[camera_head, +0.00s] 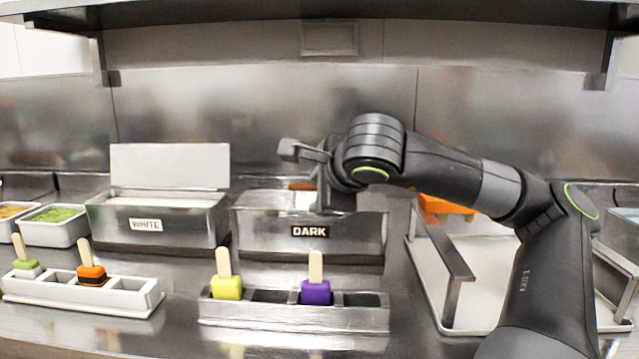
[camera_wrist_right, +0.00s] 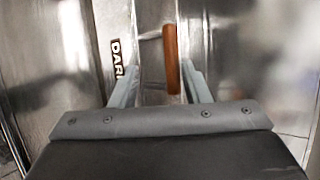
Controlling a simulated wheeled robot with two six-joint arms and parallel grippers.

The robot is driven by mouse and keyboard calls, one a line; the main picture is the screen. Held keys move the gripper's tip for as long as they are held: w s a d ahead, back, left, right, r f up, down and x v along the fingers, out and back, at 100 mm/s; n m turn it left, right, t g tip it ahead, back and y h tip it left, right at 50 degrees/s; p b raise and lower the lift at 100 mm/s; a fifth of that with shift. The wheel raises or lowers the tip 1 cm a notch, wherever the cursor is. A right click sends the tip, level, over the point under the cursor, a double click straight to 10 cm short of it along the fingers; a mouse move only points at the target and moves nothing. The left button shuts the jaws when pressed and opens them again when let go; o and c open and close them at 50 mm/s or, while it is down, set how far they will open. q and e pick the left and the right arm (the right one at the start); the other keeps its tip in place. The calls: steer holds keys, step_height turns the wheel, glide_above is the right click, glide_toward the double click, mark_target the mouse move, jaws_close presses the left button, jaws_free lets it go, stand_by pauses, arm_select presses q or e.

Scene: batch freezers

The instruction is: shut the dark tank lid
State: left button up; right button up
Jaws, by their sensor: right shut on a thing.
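The dark tank (camera_head: 338,238) is a steel box with a black DARK label, standing at mid-counter. Its label also shows at the left in the wrist view (camera_wrist_right: 118,60). My right gripper (camera_head: 305,178) is over the top of this tank, shut on the lid. In the wrist view a metal part of the lid (camera_wrist_right: 152,62) lies between the fingers. A brown strip (camera_wrist_right: 171,55) shows beside it. My gripper and wrist hide much of the lid, so its exact angle is unclear. My left gripper is not in view.
The white tank (camera_head: 160,228) stands at left with its lid (camera_head: 169,166) upright. In front are a steel holder (camera_head: 290,316) with yellow and purple pops and a white holder (camera_head: 125,299) with green and orange ones. A tray (camera_head: 472,312) lies right, partly behind my arm.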

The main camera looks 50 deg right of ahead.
arm_select(q)
steer(key=shift+f, duration=0.1)
arm_select(e)
steer(key=shift+o, duration=0.6)
steer(key=shift+s+f, duration=0.1)
steer(key=shift+f, duration=0.35)
arm_select(q)
steer(key=shift+f, duration=0.1)
arm_select(e)
steer(key=shift+r, duration=0.1)
arm_select(q)
steer(key=shift+s+a+f+p, duration=0.15)
steer(key=shift+f+p, duration=0.25)
steer(key=shift+f, duration=0.4)
steer(key=shift+s+a+f+p, duration=0.2)
steer(key=shift+f+p, duration=0.15)
steer(key=shift+f, duration=0.45)
steer(key=shift+s+a+f+p, duration=0.15)
steer(key=shift+f+p, duration=0.25)
steer(key=shift+f, duration=0.4)
arm_select(e)
steer(key=v, duration=1.7)
steer(key=shift+r, duration=0.45)
